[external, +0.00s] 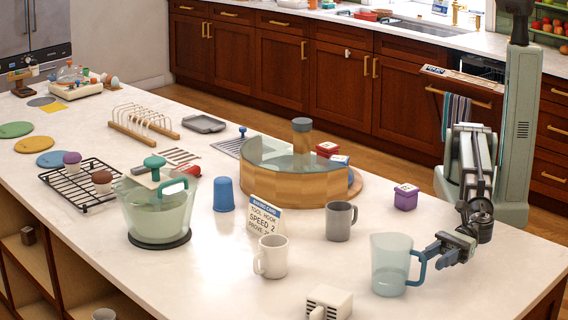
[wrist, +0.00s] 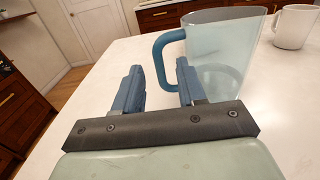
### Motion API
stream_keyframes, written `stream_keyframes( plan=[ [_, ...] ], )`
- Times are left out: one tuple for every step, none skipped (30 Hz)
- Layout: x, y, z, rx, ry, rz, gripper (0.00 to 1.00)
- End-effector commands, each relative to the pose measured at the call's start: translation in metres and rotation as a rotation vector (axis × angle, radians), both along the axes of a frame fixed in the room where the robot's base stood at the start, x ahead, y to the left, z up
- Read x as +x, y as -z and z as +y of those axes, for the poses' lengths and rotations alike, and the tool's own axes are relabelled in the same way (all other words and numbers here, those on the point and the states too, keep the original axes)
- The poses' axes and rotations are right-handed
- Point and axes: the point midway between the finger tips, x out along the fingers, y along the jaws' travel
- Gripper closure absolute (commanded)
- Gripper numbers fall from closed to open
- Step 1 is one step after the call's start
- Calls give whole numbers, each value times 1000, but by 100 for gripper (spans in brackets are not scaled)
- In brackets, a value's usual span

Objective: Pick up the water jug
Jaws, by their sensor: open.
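The water jug (external: 390,266) is a clear, pale blue-grey pitcher with a blue handle, standing upright on the white counter near its front right. In the wrist view the jug (wrist: 222,62) stands just ahead and to the right, with its handle on its left side. My gripper (external: 437,252) is at the handle side of the jug. In the wrist view my gripper (wrist: 158,80) has its two blue fingers apart, with the handle beyond and between their tips. I cannot tell whether a finger touches the handle.
A white mug (external: 272,257), a grey mug (external: 340,221) and a white block-like device (external: 328,302) stand left of the jug. A purple box (external: 405,197) is behind it. A lidded bowl (external: 158,212) and a round wooden stand (external: 290,182) are farther off.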

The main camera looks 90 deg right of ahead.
Motion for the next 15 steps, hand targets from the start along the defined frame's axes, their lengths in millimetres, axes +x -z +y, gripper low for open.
stream_keyframes(
  plan=[
    [2,0,2,0,0,0,60],
    [3,0,3,0,1,0,60],
    [5,0,6,0,1,0,60],
    [7,1,8,0,1,0,60],
    [9,1,11,0,2,0,60],
    [13,1,15,0,2,0,60],
    [15,1,18,0,2,0,60],
    [18,2,21,0,1,0,60],
    [22,2,26,0,1,0,60],
    [24,2,29,1,1,1,60],
    [27,2,31,1,1,1,60],
    [31,2,34,1,1,1,60],
    [33,2,36,1,1,1,60],
    [34,2,37,1,2,1,60],
    [35,2,37,0,1,0,60]
  ],
)
